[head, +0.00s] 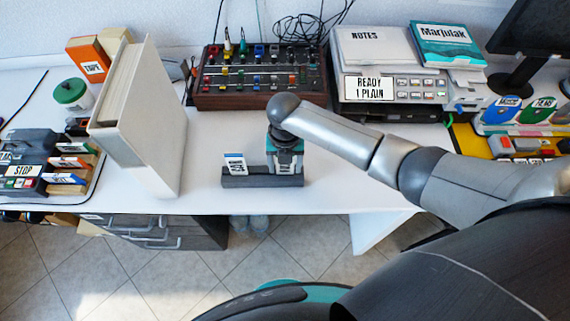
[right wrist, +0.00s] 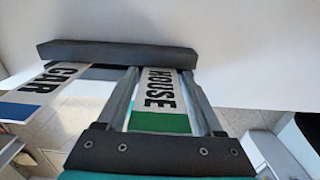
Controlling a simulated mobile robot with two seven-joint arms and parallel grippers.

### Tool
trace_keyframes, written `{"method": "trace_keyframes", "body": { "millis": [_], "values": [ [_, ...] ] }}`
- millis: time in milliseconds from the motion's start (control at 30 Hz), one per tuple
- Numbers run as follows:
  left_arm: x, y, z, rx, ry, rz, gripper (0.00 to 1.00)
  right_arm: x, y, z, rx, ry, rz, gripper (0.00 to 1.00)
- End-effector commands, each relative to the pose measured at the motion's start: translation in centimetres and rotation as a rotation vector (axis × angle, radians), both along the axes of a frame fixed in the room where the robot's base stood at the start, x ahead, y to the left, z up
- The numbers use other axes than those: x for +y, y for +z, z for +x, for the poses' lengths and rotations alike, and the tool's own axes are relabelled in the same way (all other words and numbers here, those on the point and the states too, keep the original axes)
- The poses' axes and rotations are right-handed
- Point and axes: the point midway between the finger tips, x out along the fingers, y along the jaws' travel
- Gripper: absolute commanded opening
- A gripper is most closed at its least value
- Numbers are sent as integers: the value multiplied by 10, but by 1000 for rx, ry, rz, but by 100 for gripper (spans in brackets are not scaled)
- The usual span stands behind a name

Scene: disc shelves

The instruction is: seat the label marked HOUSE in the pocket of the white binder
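The white binder (head: 165,120) stands upright on the desk, left of centre; I cannot make out its pocket. The HOUSE label (right wrist: 158,92), white with a green end, stands in a dark holder (head: 262,181) near the desk's front edge. My right gripper (head: 284,168) points down over the holder's right part. In the right wrist view its two fingers (right wrist: 158,85) lie along either side of the HOUSE label. Whether they press on it I cannot tell. A CAR label (head: 235,163) with a blue end stands in the holder's left part. My left gripper is not in view.
A wooden control panel (head: 262,100) with knobs and a printer-like box (head: 390,108) stand behind the holder. Left of the binder are a green-lidded jar (head: 72,95), an orange box (head: 88,58) and a STOP device (head: 28,160). The desk between binder and holder is clear.

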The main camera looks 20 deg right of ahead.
Motion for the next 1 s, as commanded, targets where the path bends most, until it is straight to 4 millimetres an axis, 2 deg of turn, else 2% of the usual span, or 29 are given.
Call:
{"method": "trace_keyframes", "body": {
  "millis": [67,533,833,1000],
  "values": [
    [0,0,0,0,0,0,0,0,0,0,0,0,0,59],
    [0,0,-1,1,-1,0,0,0,0,0,0,0,0,6],
    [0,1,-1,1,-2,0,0,0,2,0,-1,0,0,5],
    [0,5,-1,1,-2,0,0,0,15,1,-2,0,0,5]
  ]
}}
